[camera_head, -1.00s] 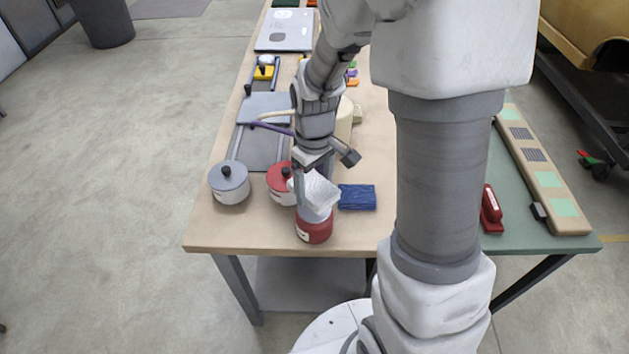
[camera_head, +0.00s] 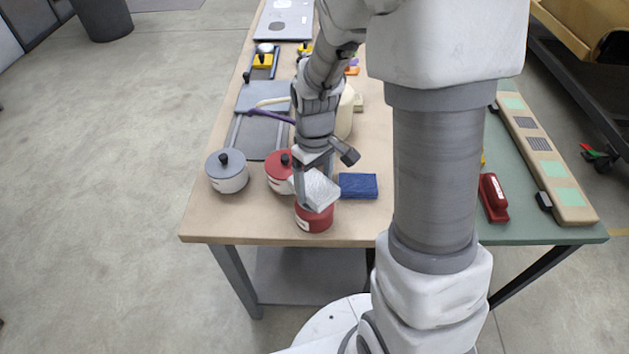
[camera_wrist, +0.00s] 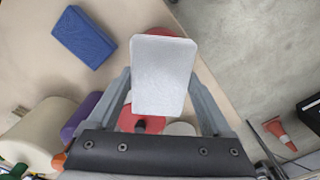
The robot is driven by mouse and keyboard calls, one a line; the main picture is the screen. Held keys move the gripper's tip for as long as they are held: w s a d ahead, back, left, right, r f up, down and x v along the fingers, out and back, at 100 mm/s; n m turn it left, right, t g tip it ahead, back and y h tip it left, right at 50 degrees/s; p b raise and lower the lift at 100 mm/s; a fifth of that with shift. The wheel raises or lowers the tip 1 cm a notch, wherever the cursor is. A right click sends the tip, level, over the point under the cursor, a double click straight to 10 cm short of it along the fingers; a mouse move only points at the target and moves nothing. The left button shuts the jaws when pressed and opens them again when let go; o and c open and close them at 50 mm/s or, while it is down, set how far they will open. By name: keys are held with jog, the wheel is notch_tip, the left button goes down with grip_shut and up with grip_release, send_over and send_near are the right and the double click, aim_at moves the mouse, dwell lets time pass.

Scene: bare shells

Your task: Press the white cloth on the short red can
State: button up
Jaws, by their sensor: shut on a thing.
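The white cloth (camera_head: 323,189) is a thick pad shut between the fingers of my gripper (camera_head: 311,181). In the head view it sits tilted over the top of the short red can (camera_head: 314,219), which stands near the table's front edge. The cloth covers most of the can's top; whether they touch is hard to tell. In the wrist view the cloth (camera_wrist: 163,72) fills the space between both fingers, and only a red rim of the can (camera_wrist: 167,32) shows beyond it.
A blue block (camera_head: 358,186) lies just right of the can. A red-lidded pot (camera_head: 279,174) stands close behind left, and a grey-lidded pot (camera_head: 227,172) farther left. A red tool (camera_head: 493,199) lies on the green table part at right. Table front left is bare.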

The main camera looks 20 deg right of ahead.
aim_at(314, 184)
jog(key=shift+s+f+b, duration=0.1)
jog(key=shift+f+b, duration=0.4)
jog(key=shift+f, duration=0.1)
dwell(1.3)
jog(key=shift+r+p, duration=2.8)
jog(key=shift+r, duration=0.8)
